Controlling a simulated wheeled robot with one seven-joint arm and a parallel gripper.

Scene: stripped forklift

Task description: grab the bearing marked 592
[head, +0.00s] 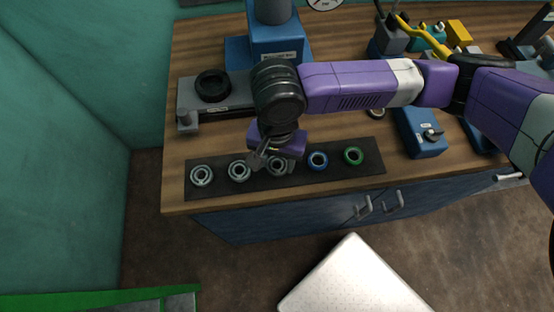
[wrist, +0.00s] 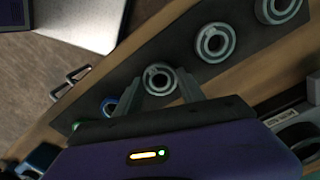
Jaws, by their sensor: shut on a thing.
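A row of ring-shaped bearings lies on a dark strip (head: 370,165) along the front of the bench. Two grey bearings, the far-left one (head: 201,174) and its neighbour (head: 239,170), lie left of my gripper (head: 276,164). The middle grey bearing (wrist: 160,78) is between my fingers in the wrist view, and my gripper is shut on it. It sits at or close to the strip, partly hidden by the fingers. A blue-ringed bearing (head: 317,160) and a green-ringed bearing (head: 353,155) lie to the right. No number can be read on any of them.
A grey fixture with a black ring (head: 212,86) stands behind the strip, beside a blue machine base (head: 277,48). A blue box (head: 420,132) stands at the right. Bare wood shows in front of the strip. A white perforated panel (head: 355,280) is below the bench.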

